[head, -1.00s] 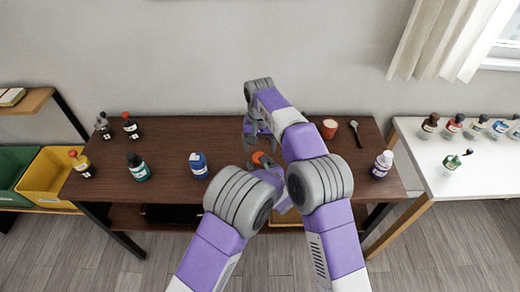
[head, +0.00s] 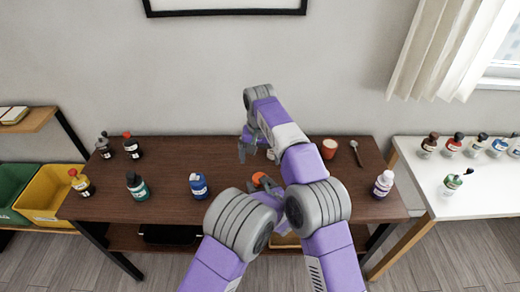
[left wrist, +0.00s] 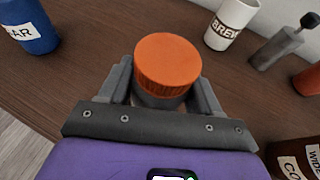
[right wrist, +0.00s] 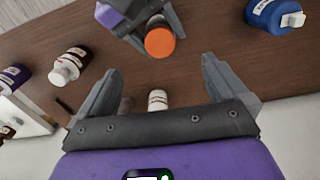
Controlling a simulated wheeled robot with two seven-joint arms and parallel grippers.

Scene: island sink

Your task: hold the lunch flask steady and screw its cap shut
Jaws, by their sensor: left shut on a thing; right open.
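The lunch flask shows as a grey body (left wrist: 160,101) under a ribbed orange cap (left wrist: 168,62) in the left wrist view. The cap sits on top of the flask; I cannot tell how tightly. My left gripper (head: 264,187) is shut around the flask body below the cap, over the brown table. The orange cap shows in the head view (head: 258,179) and the right wrist view (right wrist: 160,42). My right gripper (right wrist: 160,72) is open and empty, apart from the cap and farther back over the table. The flask's lower part is hidden.
A blue bottle (head: 198,186) stands left of the flask.

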